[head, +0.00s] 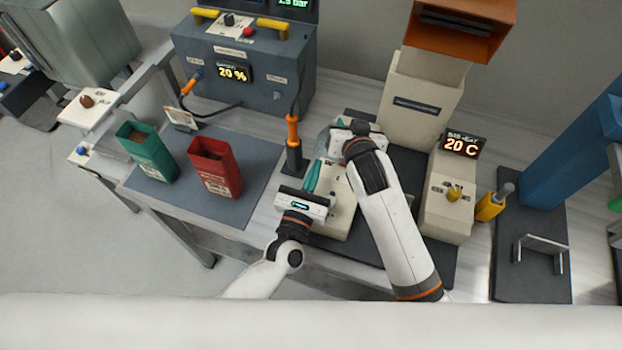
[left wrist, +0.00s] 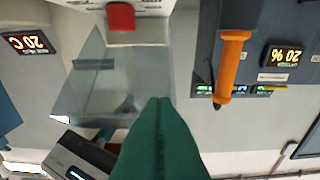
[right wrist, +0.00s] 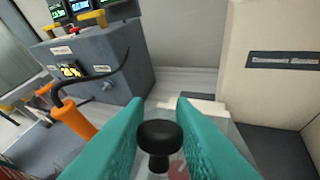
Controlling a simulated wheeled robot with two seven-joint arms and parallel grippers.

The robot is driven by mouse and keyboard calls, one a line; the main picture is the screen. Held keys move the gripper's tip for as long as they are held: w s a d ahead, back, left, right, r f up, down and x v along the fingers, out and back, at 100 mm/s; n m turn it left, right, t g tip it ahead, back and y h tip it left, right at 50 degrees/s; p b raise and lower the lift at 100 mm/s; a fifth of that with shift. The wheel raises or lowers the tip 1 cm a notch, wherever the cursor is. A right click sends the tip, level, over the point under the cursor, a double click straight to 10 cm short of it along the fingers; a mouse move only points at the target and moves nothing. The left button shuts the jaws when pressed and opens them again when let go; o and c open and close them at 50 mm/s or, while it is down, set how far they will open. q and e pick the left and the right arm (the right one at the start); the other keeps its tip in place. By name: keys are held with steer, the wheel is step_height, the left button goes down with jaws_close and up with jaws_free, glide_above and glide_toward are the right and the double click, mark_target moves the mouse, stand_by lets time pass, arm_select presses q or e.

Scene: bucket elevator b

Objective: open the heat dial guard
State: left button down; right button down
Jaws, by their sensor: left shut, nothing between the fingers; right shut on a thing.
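The clear guard (left wrist: 85,85) shows in the left wrist view as a see-through box-like cover beside a red knob (left wrist: 121,16) on a pale panel. In the head view it is a faint bluish patch (head: 322,146) on the beige unit (head: 337,215). My right gripper (head: 345,135) is shut on a black knob (right wrist: 159,135), which sits between its teal fingers in the right wrist view. The clear guard shows around that knob. My left gripper (head: 312,176) is shut and empty, its fingers near the guard. How far the guard is tilted I cannot tell.
An orange-handled tool (head: 292,132) stands just left of the beige unit. Green (head: 147,155) and red bins (head: 215,170) stand on the left mat. A tall beige hopper (head: 420,100) is behind.

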arm_select(q)
steer(key=shift+w+r, duration=0.25)
steer(key=shift+r, duration=0.3)
steer(key=shift+w+r, duration=0.2)
steer(key=shift+r, duration=0.3)
arm_select(e)
steer(key=shift+a+f, duration=0.1)
steer(key=c, duration=1.3)
jaws_free()
steer(key=shift+s, duration=0.1)
steer(key=shift+f, duration=0.1)
